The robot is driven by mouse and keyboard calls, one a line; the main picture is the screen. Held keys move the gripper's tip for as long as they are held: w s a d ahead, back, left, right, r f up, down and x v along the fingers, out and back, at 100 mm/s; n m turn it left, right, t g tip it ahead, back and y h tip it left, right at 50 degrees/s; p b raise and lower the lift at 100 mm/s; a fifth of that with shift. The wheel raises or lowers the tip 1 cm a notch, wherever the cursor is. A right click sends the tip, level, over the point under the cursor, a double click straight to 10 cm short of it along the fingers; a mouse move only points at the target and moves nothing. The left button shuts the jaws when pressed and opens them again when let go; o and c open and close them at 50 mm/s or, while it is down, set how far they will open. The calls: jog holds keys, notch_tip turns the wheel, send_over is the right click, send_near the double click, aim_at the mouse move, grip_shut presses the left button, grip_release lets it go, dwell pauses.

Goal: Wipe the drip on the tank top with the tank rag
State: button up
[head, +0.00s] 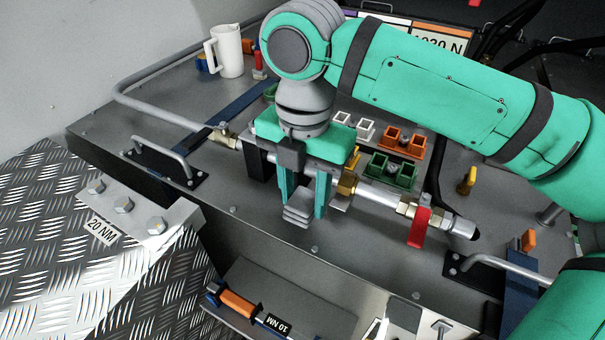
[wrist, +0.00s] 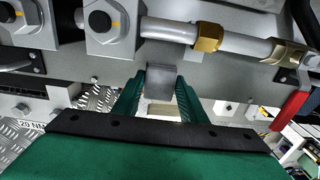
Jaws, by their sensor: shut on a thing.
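My gripper (head: 304,200) hangs over the front part of the grey tank top (head: 255,215), fingers pointing down. It is shut on a small grey layered piece that looks like the folded tank rag (head: 298,214). In the wrist view the grey rag (wrist: 160,82) sits between the two green fingers (wrist: 160,95). I cannot tell whether the rag touches the tank top. I cannot make out the drip in either view; my gripper and arm hide part of the top.
A pipe with a brass nut (head: 347,184) and a red-handled valve (head: 419,227) runs close behind and right of my gripper. Metal handles (head: 160,155) stand on the top. A white jug (head: 228,52) stands at the back left. Orange and green blocks (head: 392,171) sit behind the pipe.

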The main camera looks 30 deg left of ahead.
jog(key=shift+a+r, duration=0.1)
jog(key=shift+r, duration=2.15)
